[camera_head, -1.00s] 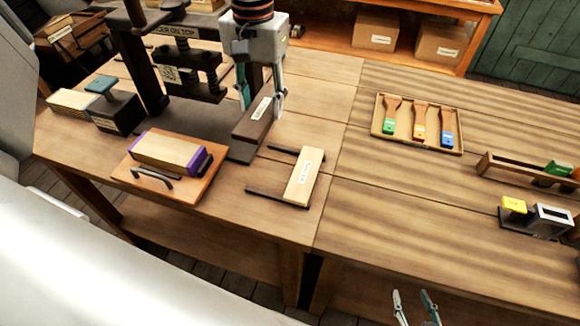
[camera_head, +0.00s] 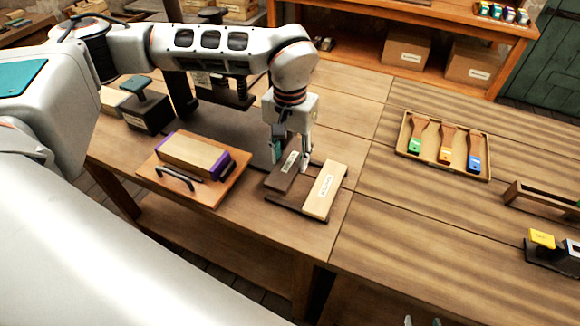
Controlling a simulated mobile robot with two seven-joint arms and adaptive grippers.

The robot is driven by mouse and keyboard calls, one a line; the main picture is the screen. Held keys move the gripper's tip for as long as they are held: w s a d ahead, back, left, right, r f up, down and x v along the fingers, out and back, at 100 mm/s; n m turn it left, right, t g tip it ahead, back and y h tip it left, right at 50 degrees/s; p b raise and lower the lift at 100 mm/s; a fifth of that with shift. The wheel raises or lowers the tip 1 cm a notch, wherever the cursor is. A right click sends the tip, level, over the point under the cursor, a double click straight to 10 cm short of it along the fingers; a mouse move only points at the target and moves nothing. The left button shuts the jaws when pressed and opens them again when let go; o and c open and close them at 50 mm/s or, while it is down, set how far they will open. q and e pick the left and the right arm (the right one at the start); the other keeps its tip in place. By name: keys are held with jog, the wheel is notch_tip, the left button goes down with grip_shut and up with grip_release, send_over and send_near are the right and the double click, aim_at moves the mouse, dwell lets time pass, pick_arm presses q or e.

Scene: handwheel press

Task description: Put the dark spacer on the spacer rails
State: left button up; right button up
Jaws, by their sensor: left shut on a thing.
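The dark spacer (camera_head: 280,180) is a dark brown block with a white label. My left gripper (camera_head: 291,158) is shut on it from above. The spacer is over the left part of the spacer rails (camera_head: 285,206), two thin dark bars on the table. I cannot tell whether it rests on them or is slightly above. A light wooden spacer (camera_head: 325,190) with a label lies across the right part of the rails, beside the dark one. My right gripper (camera_head: 422,321) shows only its fingertips, spread apart, at the bottom edge.
A wooden board with a purple-edged block (camera_head: 194,156) and a handle lies to the left. The press (camera_head: 222,92) stands behind, partly hidden by my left arm. A tray of coloured-tipped brushes (camera_head: 402,148) is to the right. The table between is clear.

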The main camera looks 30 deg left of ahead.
aim_at(290, 162)
pick_arm(q)
jog(key=shift+f, duration=1.95)
jog(key=shift+f, duration=0.2)
jog(key=o, duration=1.1)
jog(key=shift+o, duration=0.2)
notch_tip(290, 162, up, 12)
jog(key=shift+r, duration=0.2)
